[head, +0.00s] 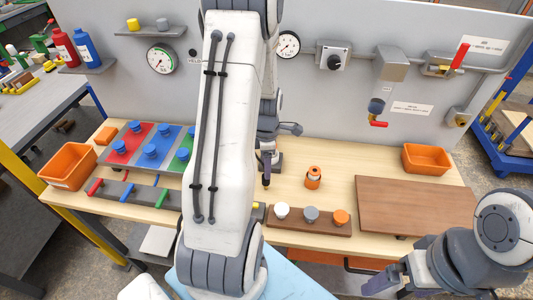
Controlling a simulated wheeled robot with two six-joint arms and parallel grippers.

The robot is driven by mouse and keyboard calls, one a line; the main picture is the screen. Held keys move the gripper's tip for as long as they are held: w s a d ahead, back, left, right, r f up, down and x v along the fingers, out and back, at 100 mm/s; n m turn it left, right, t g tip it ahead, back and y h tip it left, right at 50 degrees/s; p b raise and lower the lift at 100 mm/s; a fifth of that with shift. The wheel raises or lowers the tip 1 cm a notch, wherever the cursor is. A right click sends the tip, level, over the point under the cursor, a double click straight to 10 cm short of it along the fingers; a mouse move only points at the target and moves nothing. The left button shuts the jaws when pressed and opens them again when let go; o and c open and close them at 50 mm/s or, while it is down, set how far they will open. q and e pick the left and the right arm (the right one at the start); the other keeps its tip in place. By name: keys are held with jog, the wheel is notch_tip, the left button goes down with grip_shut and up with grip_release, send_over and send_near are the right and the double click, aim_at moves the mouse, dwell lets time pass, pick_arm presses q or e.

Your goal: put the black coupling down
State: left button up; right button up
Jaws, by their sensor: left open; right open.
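My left gripper (270,168) points down over the middle of the bench, open, partly hidden behind my own white arm. Dark shapes lie close to its fingers, but I cannot tell a black coupling apart from the finger parts there. An orange fitting (313,179) with a pale band stands upright on the bench just right of this gripper, apart from it. My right gripper (385,284) is open at the lower right, in front of the bench and away from these things.
A brown strip with white, grey and orange knobs (311,215) lies near the front edge. A brown board (415,205) lies at right, with an orange bin (426,158) behind. Coloured panels (117,145) and another orange bin (68,166) are at left. A grey panel (350,90) stands behind.

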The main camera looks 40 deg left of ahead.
pick_arm(q)
notch_tip(320, 180, up, 6)
jog(key=shift+b, duration=0.3)
jog(key=s+d+r+m, duration=0.1)
jog(key=d+r+m, duration=0.2)
jog(key=d+m, duration=0.6)
jog(key=s+d+r+m, duration=0.2)
jog(key=d+r+m, duration=0.1)
jog(key=d+m, duration=0.65)
jog(key=s+d+r+m+h, duration=0.1)
jog(key=s+d+r+m, duration=0.1)
jog(key=s+d+m, duration=1)
jog(key=s+m, duration=0.1)
jog(key=m, duration=0.3)
jog(key=shift+s+d+r, duration=0.15)
jog(key=shift+d+r, duration=0.05)
jog(key=shift+r, duration=0.2)
